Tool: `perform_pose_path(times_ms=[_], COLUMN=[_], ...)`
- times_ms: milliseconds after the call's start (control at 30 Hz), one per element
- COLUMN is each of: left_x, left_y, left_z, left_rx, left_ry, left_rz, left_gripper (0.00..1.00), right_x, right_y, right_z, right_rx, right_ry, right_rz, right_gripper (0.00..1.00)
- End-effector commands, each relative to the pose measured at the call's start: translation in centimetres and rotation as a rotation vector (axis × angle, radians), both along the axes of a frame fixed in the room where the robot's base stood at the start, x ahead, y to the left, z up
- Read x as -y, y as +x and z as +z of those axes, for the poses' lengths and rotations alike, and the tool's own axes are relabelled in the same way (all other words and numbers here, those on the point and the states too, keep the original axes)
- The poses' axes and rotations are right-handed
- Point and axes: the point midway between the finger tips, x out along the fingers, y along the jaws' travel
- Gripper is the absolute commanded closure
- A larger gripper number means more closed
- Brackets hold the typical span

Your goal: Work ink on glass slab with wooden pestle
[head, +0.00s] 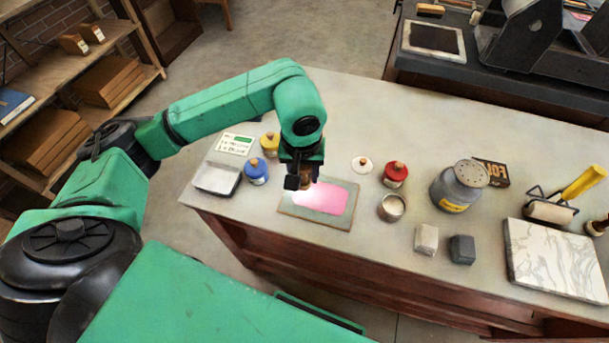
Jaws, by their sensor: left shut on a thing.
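The glass slab (318,218) lies flat on the table near its front edge, in the left part of the head view. A pink patch of ink (328,199) covers much of its middle, with a bright glare on its left side. My left gripper (302,182) points down over the slab's upper left part. It is shut on the wooden pestle (306,186), which shows only as a small brown bit under the fingers. The gripper hides most of the pestle, and I cannot tell whether its end touches the ink. My right gripper is not in view.
Blue (256,171), yellow (270,144) and red (396,174) ink jars stand around the slab. A grey tray (217,178) is at left. A tin (391,207), a shaker can (459,185), two small blocks, a roller (550,211) and a marbled slab (556,262) are right.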

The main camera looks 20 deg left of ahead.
Motion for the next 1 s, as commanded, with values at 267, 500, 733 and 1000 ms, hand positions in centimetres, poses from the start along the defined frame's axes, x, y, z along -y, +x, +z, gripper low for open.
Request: perform_pose_path(times_ms=[267,500,733,1000], left_x=[-0.1,-0.1,-0.1,-1.6], left_y=[-0.1,-0.2,-0.2,-0.7], left_z=[2.5,2.7,2.6,-0.5], left_rx=[0.001,0.001,0.001,-0.009], left_ry=[0.000,0.000,0.000,0.004], left_rz=[0.009,0.011,0.011,-0.120], left_gripper=[1.00,1.00,1.00,1.00], right_x=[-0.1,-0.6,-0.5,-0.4], right_y=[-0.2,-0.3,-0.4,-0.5], right_z=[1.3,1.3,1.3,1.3], right_rx=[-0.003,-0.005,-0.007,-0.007], right_ry=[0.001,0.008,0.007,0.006], right_rz=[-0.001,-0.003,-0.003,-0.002], right_gripper=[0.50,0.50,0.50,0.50])
